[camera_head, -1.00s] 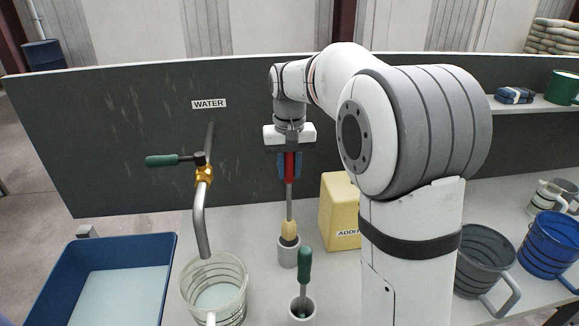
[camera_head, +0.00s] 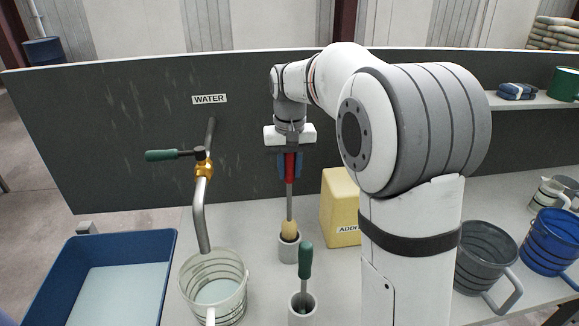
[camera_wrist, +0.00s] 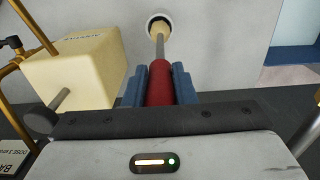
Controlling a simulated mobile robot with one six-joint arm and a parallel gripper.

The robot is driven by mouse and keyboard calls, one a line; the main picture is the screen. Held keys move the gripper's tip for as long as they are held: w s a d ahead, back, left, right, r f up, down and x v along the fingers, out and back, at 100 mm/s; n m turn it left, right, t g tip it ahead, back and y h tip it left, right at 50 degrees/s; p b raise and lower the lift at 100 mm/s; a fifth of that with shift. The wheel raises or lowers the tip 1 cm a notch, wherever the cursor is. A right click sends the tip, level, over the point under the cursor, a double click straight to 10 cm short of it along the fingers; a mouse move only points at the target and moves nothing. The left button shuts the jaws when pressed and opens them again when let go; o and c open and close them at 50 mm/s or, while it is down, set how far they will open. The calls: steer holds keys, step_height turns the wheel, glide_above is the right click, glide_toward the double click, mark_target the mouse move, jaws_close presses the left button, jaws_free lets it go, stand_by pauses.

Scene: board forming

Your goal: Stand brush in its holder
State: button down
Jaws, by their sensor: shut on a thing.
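The brush (camera_head: 289,200) hangs upright in my gripper (camera_head: 290,168), which is shut on its red handle. Its tan bristle head (camera_head: 289,229) is at the mouth of a grey cylindrical holder (camera_head: 288,249), with its lower end inside the rim. In the wrist view, the red handle (camera_wrist: 160,85) sits between the two blue fingers, and the shaft runs to the round holder opening (camera_wrist: 159,19). How deep the bristles reach is hidden by the holder wall.
A second grey holder (camera_head: 302,307) with a green-handled tool (camera_head: 305,262) stands just in front. A yellow additive container (camera_head: 340,208) is right of the brush. A clear measuring jug (camera_head: 216,290) under the water tap (camera_head: 199,215) and a blue tray (camera_head: 171,262) are left.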

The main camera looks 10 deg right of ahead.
steer(key=shift+f+b, duration=2.75)
steer(key=shift+f, duration=1.6)
steer(key=c, duration=1.1)
jaws_free()
step_height(320, 180, up, 8)
steer(key=shift+d, duration=0.1)
